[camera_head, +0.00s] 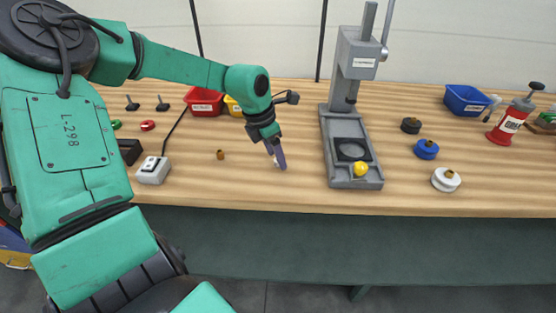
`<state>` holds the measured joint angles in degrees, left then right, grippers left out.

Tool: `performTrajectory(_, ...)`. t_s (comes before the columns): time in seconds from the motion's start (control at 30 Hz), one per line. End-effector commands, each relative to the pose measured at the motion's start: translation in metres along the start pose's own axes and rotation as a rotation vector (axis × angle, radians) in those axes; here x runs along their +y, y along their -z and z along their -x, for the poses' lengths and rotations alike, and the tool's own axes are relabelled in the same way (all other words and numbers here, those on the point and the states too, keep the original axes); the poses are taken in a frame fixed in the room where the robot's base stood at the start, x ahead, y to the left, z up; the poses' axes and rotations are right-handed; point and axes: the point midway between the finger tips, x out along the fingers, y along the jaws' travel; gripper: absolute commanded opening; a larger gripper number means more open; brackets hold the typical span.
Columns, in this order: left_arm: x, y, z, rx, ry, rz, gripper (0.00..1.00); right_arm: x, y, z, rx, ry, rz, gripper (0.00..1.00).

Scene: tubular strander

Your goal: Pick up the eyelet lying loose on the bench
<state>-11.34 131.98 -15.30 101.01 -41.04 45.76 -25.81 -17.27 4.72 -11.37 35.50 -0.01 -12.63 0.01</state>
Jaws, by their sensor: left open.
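My left gripper (279,162) points down low over the wooden bench, left of the grey press. Its jaws are open. A small pale spot shows at its fingertips; I cannot tell whether it is an eyelet or part of the gripper. A small brown cylindrical piece (220,154) lies loose on the bench to the left of the gripper, apart from it. It is too small to tell whether it is the eyelet. My right gripper is not in view.
The grey press (351,150) stands right of the gripper, with a yellow knob (361,169) at its front. Black (410,126), blue (427,149) and white (446,180) pulleys stand to the right. A white switch box (154,170) and red bin (205,101) are left. The bench (240,190) is clear in front.

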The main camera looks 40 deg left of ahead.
Motion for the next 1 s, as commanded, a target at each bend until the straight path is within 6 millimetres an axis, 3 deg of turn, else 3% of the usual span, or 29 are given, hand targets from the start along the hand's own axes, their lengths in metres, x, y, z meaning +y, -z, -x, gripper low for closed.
performTrajectory(0.23,0.0,0.0,-0.009,-0.002,0.001,0.0,0.65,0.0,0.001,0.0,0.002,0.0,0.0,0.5)
performTrajectory(0.27,0.0,0.0,-0.009,-0.002,0.0,0.0,0.61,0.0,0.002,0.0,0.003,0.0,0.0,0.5)
performTrajectory(0.4,0.0,0.0,-0.008,-0.002,0.001,0.0,0.07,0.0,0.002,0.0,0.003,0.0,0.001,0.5)
performTrajectory(0.43,0.0,0.0,-0.008,-0.002,0.001,0.0,0.0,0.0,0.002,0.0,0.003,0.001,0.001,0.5)
performTrajectory(0.77,0.0,-0.001,-0.006,-0.003,0.0,0.0,0.0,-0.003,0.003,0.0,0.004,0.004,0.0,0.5)
performTrajectory(0.87,0.0,-0.004,0.001,-0.004,-0.001,0.0,0.0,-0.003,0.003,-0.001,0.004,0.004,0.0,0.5)
performTrajectory(1.0,0.001,-0.011,0.025,-0.007,-0.002,0.0,0.0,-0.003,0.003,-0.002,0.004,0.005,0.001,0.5)
